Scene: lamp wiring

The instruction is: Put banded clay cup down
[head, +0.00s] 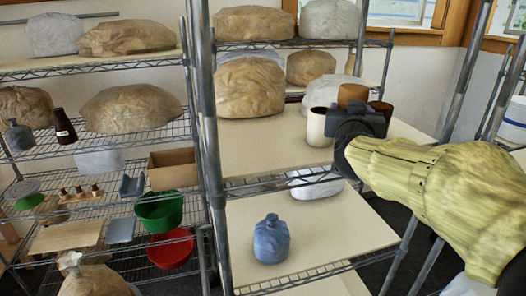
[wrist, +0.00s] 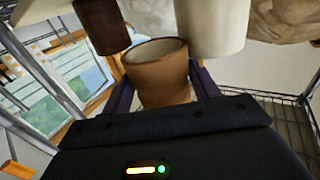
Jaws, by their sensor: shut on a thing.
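The banded clay cup (head: 352,94) is orange-brown and shows above my gripper (head: 360,112) in the head view, at the middle shelf (head: 262,147). In the wrist view the clay cup (wrist: 160,72) sits between the two dark fingers of my gripper (wrist: 162,88), which is shut on it. Its rim and hollow inside are visible, and a paler band shows at its other end. In the head view my gripper hides the cup's lower part, so I cannot tell whether it touches the shelf.
A cream cup (head: 317,128) stands close on the left and a dark brown cup (head: 381,107) close on the right. Wrapped bundles (head: 249,86) lie behind. The shelf's left front is clear. A metal post (head: 205,120) rises at the left. A blue jug (head: 271,240) stands on the shelf below.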

